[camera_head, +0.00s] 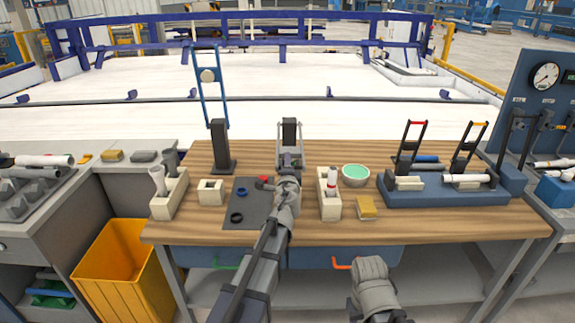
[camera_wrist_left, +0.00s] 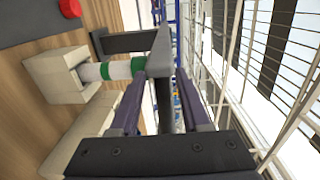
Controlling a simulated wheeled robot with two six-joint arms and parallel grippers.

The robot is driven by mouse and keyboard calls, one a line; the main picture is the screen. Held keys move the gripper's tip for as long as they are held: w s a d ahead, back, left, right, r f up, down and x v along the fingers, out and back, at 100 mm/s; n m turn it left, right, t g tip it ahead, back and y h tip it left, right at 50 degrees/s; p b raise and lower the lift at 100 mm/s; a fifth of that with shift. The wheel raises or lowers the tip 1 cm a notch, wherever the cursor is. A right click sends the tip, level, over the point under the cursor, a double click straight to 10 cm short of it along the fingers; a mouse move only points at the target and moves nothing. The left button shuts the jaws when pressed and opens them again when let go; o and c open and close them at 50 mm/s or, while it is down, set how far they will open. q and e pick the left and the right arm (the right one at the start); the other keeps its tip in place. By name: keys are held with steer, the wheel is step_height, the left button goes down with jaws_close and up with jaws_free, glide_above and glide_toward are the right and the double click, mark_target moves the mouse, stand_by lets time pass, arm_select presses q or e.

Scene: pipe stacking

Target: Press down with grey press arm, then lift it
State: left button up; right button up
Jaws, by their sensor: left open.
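The grey press (camera_head: 290,132) stands at the back middle of the table, with a dark post and a grey arm frame (camera_head: 279,153) low in front of it. My left gripper (camera_head: 289,163) is at the near end of this frame and hides part of it. In the left wrist view the open fingers (camera_wrist_left: 168,82) point at a grey plate (camera_wrist_left: 153,55), which is close to the fingertips. I cannot tell whether they touch. A white pipe with green bands (camera_wrist_left: 118,69) stands in a beige holder (camera_wrist_left: 57,80) beneath; my arm hides it in the head view.
A second press with a raised blue arm (camera_head: 208,75) stands left. A beige block with a red-banded pipe (camera_head: 331,179), a green bowl (camera_head: 355,175) and a yellow sponge (camera_head: 366,208) are right of my arm. A blue fixture (camera_head: 440,195) stands further right.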

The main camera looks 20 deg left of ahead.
arm_select(q)
steer(key=v, duration=0.7)
steer(key=shift+s, duration=0.35)
steer(key=shift+d, duration=0.1)
